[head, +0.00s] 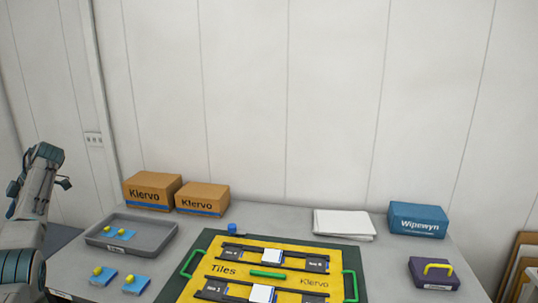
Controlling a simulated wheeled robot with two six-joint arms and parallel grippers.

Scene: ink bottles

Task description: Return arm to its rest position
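My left arm stands at the left edge of the head view, raised beside the table (400,270). Its upper end, with small dark parts sticking out (63,183), is above and left of the grey tray and touches nothing on the table. I cannot make out its fingers or whether they are open or shut. My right arm and gripper are not in view.
A grey tray (152,247) holds two blue pieces with yellow knobs; two more (104,276) (135,285) lie before it. Klervo boxes (150,191) (202,199), papers (343,224), a Wipewyn box (417,220) and a purple case (434,277) stand around.

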